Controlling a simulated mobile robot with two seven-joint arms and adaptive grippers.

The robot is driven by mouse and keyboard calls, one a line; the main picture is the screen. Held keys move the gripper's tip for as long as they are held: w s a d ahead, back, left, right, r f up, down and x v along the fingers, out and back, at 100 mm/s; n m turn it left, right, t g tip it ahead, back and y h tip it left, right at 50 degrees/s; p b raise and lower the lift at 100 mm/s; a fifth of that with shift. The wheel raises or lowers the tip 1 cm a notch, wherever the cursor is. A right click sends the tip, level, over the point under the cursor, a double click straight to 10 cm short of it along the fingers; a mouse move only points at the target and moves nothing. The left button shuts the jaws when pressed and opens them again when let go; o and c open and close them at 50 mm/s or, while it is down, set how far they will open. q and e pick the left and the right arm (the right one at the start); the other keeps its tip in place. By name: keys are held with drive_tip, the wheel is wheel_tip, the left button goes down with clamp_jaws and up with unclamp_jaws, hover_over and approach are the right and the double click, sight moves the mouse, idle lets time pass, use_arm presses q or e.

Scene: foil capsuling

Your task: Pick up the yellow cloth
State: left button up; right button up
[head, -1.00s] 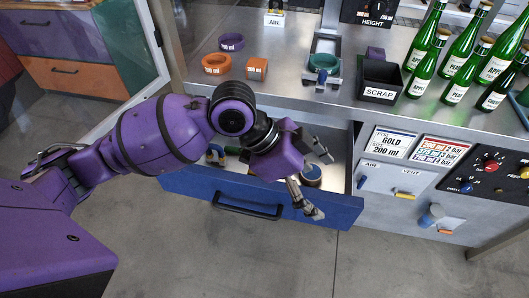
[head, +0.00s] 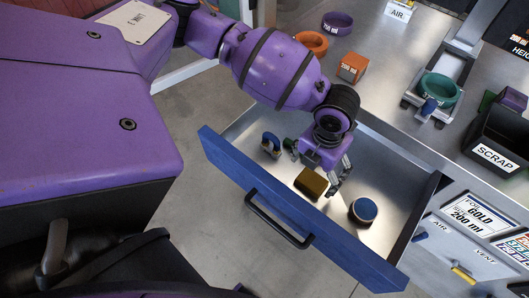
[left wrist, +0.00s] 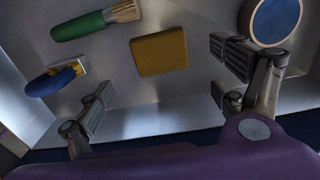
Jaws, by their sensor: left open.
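The yellow cloth (head: 312,183) is a small folded block lying on the floor of the open blue drawer (head: 290,212). It also shows in the left wrist view (left wrist: 159,53), ahead of my fingers and between their lines. My left gripper (head: 338,180) is over the drawer, pointing down, close beside the cloth in the head view. In the left wrist view its two fingers (left wrist: 168,85) are spread wide with nothing between them. One finger is mostly hidden in the head view. My right gripper is not in view.
In the drawer, a blue-topped round tin (head: 363,210) lies right of the cloth. The bench above holds a scrap bin (head: 497,140) and a teal ring (head: 440,88).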

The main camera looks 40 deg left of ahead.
sight(311, 182)
use_arm(q)
wheel_tip(311, 182, down, 7)
drive_tip(key=shift+s+r, duration=0.1)
drive_tip(key=shift+r, duration=0.05)
drive_tip(key=shift+c, duration=0.5)
drive_tip(key=shift+r, duration=0.1)
drive_tip(key=c, duration=1)
drive_tip(key=shift+d+r, duration=0.1)
drive_tip(key=shift+r, duration=4.95)
drive_tip(key=shift+c, duration=0.2)
